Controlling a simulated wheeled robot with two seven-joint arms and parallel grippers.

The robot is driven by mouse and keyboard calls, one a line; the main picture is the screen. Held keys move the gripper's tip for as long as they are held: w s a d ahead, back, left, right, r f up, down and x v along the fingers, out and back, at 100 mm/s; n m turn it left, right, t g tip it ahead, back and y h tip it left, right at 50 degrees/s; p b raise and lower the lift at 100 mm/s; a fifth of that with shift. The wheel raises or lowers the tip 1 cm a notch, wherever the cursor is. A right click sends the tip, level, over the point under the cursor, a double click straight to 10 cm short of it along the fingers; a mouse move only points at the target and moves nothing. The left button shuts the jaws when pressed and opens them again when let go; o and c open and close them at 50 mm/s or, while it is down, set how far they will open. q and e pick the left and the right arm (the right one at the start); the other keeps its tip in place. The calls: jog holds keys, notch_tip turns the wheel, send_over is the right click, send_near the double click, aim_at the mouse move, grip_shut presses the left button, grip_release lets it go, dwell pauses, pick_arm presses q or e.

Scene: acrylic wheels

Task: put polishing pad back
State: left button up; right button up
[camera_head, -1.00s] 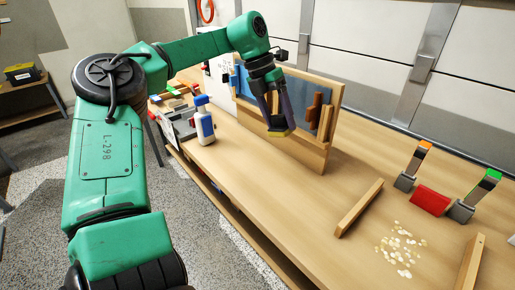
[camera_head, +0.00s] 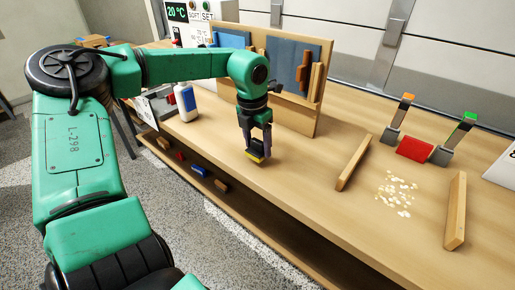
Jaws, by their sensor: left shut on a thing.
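My left gripper (camera_head: 256,146) is shut on a small yellow pad (camera_head: 254,157), which looks like the polishing pad. The fingers point down, and the pad is at their tips, over the near part of the wooden bench (camera_head: 300,180). I cannot tell whether the pad touches the bench top. Behind the gripper stands an upright wooden board (camera_head: 323,80) with blue panels (camera_head: 287,62) and wooden pieces on it. My left arm hides part of the board. My right gripper is not in view.
A white and blue bottle (camera_head: 186,103) stands left of the gripper. To the right are a wooden bar (camera_head: 353,162), pale chips (camera_head: 396,193), another bar (camera_head: 456,210), a red block (camera_head: 415,148) and two grey clamp-like stands. Bench between gripper and first bar is clear.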

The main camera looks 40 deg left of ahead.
aim_at(254, 152)
pick_arm(q)
notch_tip(254, 152, down, 2)
jog(key=shift+f, duration=0.2)
jog(key=o, duration=1.2)
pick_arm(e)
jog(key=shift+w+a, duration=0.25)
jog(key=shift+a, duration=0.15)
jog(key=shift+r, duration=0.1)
pick_arm(q)
jog(key=shift+r, duration=0.45)
notch_tip(254, 152, up, 11)
jog(key=s, duration=0.1)
jog(key=shift+s+r+b, duration=0.2)
jog(key=shift+b, duration=0.15)
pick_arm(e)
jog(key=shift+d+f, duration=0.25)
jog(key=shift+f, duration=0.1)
pick_arm(q)
jog(key=shift+f, duration=0.1)
